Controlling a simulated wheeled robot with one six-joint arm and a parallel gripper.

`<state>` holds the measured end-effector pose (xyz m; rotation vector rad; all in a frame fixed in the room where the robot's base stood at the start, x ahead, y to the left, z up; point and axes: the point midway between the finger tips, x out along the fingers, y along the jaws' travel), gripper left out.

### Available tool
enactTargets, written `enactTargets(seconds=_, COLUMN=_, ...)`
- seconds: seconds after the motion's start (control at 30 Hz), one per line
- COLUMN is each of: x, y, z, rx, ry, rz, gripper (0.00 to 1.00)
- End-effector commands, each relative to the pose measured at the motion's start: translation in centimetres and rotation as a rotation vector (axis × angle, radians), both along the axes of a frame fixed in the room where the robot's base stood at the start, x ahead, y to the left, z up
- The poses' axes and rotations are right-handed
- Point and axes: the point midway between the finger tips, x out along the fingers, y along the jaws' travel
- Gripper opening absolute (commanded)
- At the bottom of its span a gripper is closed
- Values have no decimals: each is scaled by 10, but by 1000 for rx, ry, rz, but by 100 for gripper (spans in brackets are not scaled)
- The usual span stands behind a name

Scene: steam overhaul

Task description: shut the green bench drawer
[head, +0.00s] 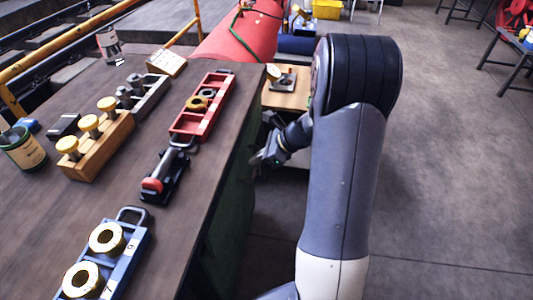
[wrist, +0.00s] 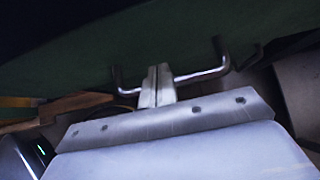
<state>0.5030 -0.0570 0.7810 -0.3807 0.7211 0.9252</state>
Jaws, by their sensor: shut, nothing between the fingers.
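The green drawer front (wrist: 185,35) fills the upper part of the wrist view, dark and in shadow. Its bent metal bar handle (wrist: 205,75) runs across the middle. My gripper (wrist: 158,72) is shut and empty, with its two fingertips together in front of the handle's middle, hiding part of the bar. I cannot tell whether they touch the handle or the front. In the head view my gripper (head: 258,162) is low beside the bench's green side (head: 232,215). How far the drawer stands out is hidden there.
The wooden bench top (head: 190,220) holds a red tray (head: 213,88), a blue tray (head: 130,255) and a wooden block with brass-topped parts (head: 105,155). A small wooden stand (head: 290,100) is just beyond my gripper. Open floor (head: 450,170) lies to the right.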

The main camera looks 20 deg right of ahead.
Motion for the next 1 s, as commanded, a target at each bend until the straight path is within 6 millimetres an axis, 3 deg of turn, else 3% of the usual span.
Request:
enactTargets(seconds=0.2, x=9, y=13, z=-16, rx=0, ry=-1, rz=2, gripper=0)
enactTargets(seconds=0.63, x=11, y=16, z=-18, rx=-2, ry=-1, rz=2, gripper=0)
enactTargets(seconds=1.0, x=38, y=56, z=-17, rx=-1, ry=-2, rz=4, gripper=0)
